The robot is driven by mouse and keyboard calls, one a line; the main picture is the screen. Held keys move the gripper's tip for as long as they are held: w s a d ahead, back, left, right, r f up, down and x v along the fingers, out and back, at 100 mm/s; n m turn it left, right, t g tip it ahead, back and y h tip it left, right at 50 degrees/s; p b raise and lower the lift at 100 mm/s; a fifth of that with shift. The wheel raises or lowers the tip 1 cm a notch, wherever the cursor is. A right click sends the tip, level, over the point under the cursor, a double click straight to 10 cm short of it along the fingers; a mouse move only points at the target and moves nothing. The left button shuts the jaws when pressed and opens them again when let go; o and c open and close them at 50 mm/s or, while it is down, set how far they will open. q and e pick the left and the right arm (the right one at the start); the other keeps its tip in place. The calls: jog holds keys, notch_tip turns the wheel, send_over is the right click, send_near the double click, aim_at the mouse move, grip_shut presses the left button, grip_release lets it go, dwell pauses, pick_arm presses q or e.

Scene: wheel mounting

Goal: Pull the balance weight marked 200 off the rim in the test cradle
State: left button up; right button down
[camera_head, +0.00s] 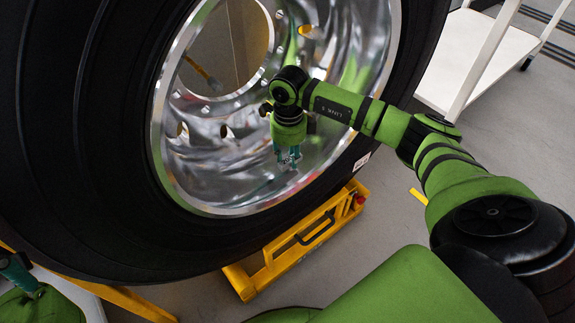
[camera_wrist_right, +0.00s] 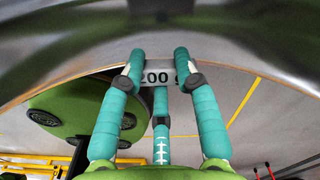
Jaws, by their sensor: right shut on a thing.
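The wheel's shiny metal rim (camera_head: 300,190) sits inside a large black tyre (camera_head: 85,130). My right gripper (camera_head: 289,160) reaches inside the rim near its lower part, fingers pointing down. In the right wrist view, the teal fingers of this gripper (camera_wrist_right: 160,72) are closed around a pale balance weight (camera_wrist_right: 154,78) at the rim's edge. "00" and part of another digit show on it; the fingertips hide its ends. I cannot tell whether it touches the rim. Of my left gripper, only a teal part (camera_head: 18,272) shows at the lower left; its jaws cannot be judged.
A yellow cradle frame (camera_head: 270,275) with a black handle stands on the grey floor under the tyre. A white cart (camera_head: 480,55) stands at the upper right. My green base fills the lower right. Floor between cradle and cart is mostly open.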

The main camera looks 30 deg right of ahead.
jog(key=shift+r, duration=0.35)
jog(key=shift+a+r+p, duration=0.1)
jog(key=shift+r+p, duration=1.95)
jog(key=shift+r, duration=0.15)
